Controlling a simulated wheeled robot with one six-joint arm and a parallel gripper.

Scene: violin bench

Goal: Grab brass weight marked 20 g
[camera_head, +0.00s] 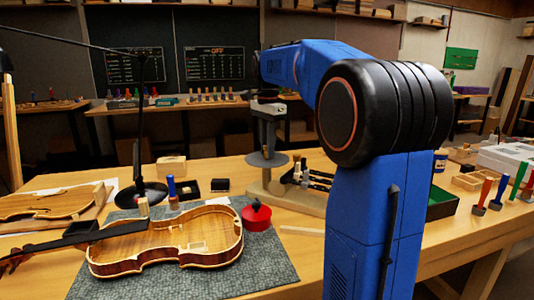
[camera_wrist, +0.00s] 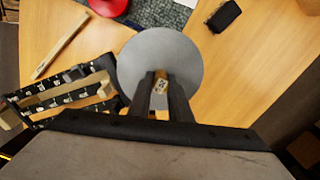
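A small brass weight (camera_wrist: 161,85) with a dark marking on its top shows in the wrist view; the marking is too small for me to read surely. It is between the two fingertips of my gripper (camera_wrist: 162,78), over the round grey pan (camera_wrist: 190,55). The fingers stand close on either side of it, but I cannot tell whether they touch it. In the head view my gripper (camera_head: 267,138) points down above the grey pan (camera_head: 258,160). The weight is not clear there.
A black rack (camera_wrist: 50,98) with white labels lies left of the pan in the wrist view. A wooden strip (camera_wrist: 60,45) and a black block (camera_wrist: 224,16) lie nearby. In the head view a violin (camera_head: 165,245) and a red lidded pot (camera_head: 256,215) are on the grey mat (camera_head: 262,272).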

